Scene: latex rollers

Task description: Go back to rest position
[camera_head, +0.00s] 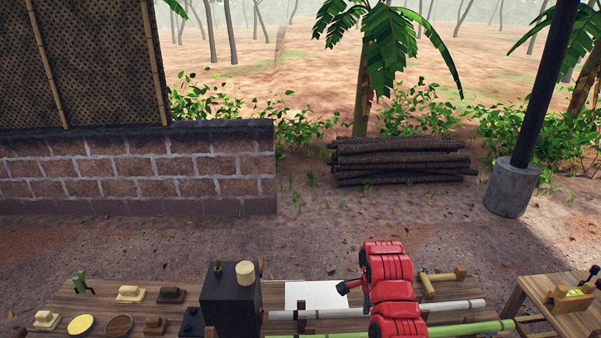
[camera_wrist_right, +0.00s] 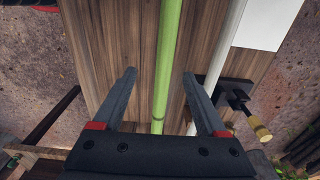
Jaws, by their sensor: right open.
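My right arm is red and comes into the head view from the bottom, over the right half of the wooden table (camera_head: 345,325). Behind the gap run a green pole (camera_wrist_right: 166,60) and, nearer the right finger, a white pole (camera_wrist_right: 222,45). My left gripper is not in view.
On the table stand a black box-like machine (camera_head: 230,305) and several small blocks at left. The white pole (camera_head: 450,306) and green pole (camera_head: 460,329) lie lengthwise at right. A second wooden table (camera_head: 535,310) is at far right. Bare ground lies behind.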

